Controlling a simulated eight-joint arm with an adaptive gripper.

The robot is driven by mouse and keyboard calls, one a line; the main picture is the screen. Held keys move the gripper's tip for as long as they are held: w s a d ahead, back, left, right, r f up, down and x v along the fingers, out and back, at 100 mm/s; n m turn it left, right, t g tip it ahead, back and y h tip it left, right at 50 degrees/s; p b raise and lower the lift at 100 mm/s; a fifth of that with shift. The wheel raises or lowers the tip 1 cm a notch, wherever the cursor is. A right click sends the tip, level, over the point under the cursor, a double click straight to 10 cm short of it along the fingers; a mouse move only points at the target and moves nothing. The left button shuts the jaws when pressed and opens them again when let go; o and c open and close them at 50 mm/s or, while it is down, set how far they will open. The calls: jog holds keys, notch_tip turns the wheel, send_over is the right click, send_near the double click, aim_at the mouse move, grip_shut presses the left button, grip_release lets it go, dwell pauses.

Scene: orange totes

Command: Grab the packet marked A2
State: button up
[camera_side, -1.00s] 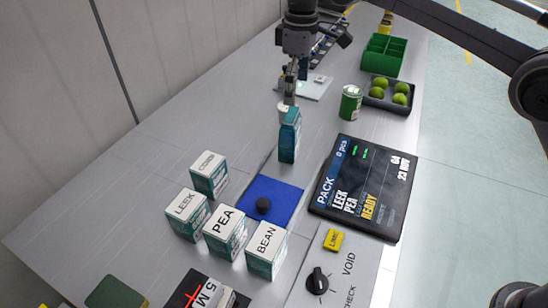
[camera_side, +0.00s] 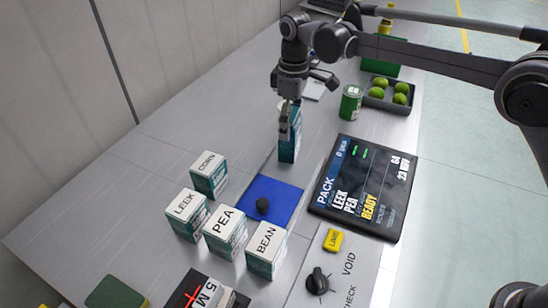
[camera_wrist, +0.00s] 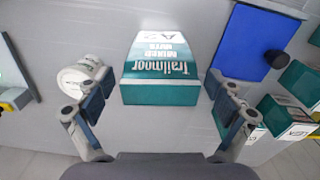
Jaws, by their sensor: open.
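The packet marked A2 (camera_wrist: 160,62) is teal and white, with upside-down print reading Trailmoor mixed nuts, in the middle of the wrist view. In the side view the packet (camera_side: 289,148) stands upright on the grey table behind the blue mat. My gripper (camera_side: 289,118) is open at the packet's upper part and hides some of it. In the wrist view my open fingers (camera_wrist: 160,98) lie to either side of the packet, with gaps visible. Nothing is held.
A white round container (camera_wrist: 80,75) lies close to the left finger. A blue mat (camera_side: 283,192) with a dark knob, several vegetable cartons (camera_side: 225,235) and a black display panel (camera_side: 365,185) are in front. A green can (camera_side: 351,103) and a tray of green fruit (camera_side: 372,98) are behind right.

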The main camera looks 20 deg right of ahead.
jog(key=shift+f, duration=0.7)
jog(key=c, duration=1.3)
jog(key=shift+c, duration=0.2)
jog(key=shift+r, duration=0.15)
